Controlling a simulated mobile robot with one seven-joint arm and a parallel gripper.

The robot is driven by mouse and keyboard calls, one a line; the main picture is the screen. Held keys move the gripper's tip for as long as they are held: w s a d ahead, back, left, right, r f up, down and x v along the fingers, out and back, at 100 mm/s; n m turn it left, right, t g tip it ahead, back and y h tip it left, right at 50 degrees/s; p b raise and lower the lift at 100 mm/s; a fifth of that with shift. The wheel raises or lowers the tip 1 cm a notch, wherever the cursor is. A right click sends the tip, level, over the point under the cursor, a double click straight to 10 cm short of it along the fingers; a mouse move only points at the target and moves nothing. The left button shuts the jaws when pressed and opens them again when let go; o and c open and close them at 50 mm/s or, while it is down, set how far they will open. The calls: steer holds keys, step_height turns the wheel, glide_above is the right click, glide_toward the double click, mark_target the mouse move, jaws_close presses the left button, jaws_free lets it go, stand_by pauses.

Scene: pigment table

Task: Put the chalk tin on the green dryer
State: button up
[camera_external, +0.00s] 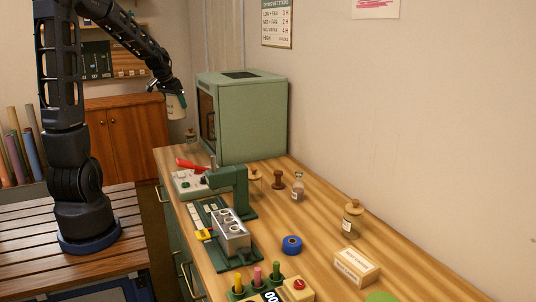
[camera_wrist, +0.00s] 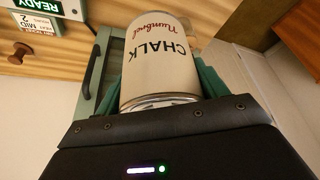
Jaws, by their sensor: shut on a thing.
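The chalk tin (camera_wrist: 160,62) is a cream can with "CHALK" lettering and a metal rim. My gripper (camera_wrist: 162,75) is shut on it, with a green finger pad on either side. In the external view, the tin (camera_external: 175,108) hangs below my gripper (camera_external: 172,93), in the air to the left of the dryer. The green dryer (camera_external: 250,120) is a boxy cabinet at the far end of the bench, with a dark panel on its flat top. Its dark-windowed door faces left. The tin is apart from the dryer and lower than its top.
The wooden bench (camera_external: 325,240) holds a green press (camera_external: 232,187), a metal block (camera_external: 231,237), a blue tape roll (camera_external: 291,245), corked jars (camera_external: 353,220) and a small box (camera_external: 356,267). A wooden cabinet (camera_external: 127,135) stands behind my arm. The dryer's top looks clear.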

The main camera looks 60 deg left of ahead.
step_height(320, 180, down, 22)
steer(key=shift+r, duration=0.1)
stand_by(0.7)
steer(key=o, duration=1.4)
steer(key=shift+c, duration=0.2)
steer(key=v, duration=1.2)
